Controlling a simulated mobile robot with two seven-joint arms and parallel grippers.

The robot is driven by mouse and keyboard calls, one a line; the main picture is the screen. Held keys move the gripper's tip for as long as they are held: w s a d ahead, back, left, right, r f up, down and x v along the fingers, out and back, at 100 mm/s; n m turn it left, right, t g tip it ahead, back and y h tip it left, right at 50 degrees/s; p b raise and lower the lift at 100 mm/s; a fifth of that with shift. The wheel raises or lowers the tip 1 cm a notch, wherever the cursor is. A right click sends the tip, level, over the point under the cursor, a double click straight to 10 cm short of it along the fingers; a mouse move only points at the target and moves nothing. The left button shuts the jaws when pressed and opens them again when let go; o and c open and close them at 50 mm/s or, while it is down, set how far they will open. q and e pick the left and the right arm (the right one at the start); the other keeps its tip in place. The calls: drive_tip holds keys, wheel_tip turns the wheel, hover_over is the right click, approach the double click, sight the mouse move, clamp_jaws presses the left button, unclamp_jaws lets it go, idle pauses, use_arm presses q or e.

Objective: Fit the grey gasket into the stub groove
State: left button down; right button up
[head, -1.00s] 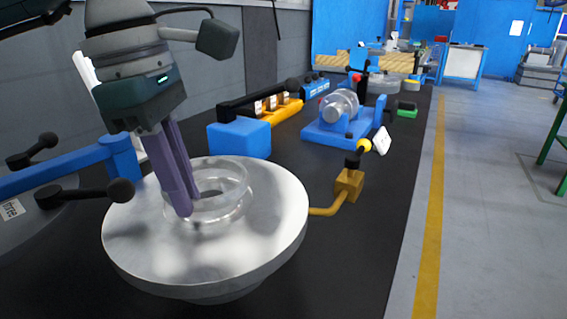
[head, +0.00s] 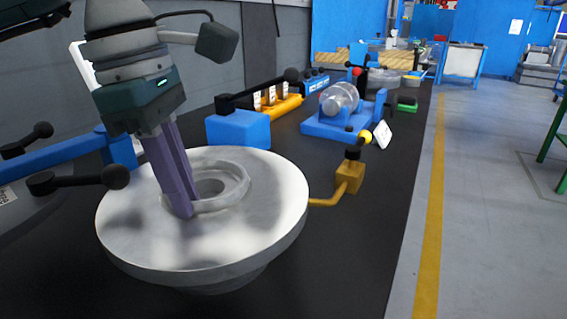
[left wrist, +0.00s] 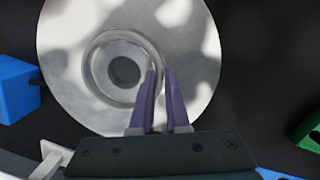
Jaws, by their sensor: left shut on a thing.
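A round pale metal flange (head: 270,215) lies flat in the foreground with a short raised stub around its central hole (head: 209,187). A grey ring (head: 236,190) sits at the stub; I take it for the gasket, though it is hard to tell from the stub wall. In the left wrist view the ring (left wrist: 95,62) circles the hole. My left gripper (head: 182,212) points down with its purple fingers at the ring's near left side, shut on its rim. Its fingertips (left wrist: 161,72) show close together there. Whether the ring is seated in the groove cannot be told. My right gripper is not in view.
A brass valve block (head: 350,176) with a pipe stands just right of the flange. A blue block with a black lever (head: 238,131) and a blue cradle with a clear cylinder (head: 340,122) are behind. Black-knobbed handles (head: 80,180) crowd the left. Dark bench is clear at front right.

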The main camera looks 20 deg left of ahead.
use_arm(q)
drive_tip(key=shift+f, duration=0.15)
drive_tip(key=c, duration=0.8)
unclamp_jaws()
drive_tip(key=shift+c, duration=0.2)
wheel_tip(320, 180, up, 10)
drive_tip(key=a+p, duration=0.1)
drive_tip(key=shift+s+a, duration=0.15)
drive_tip(key=shift+s, duration=0.25)
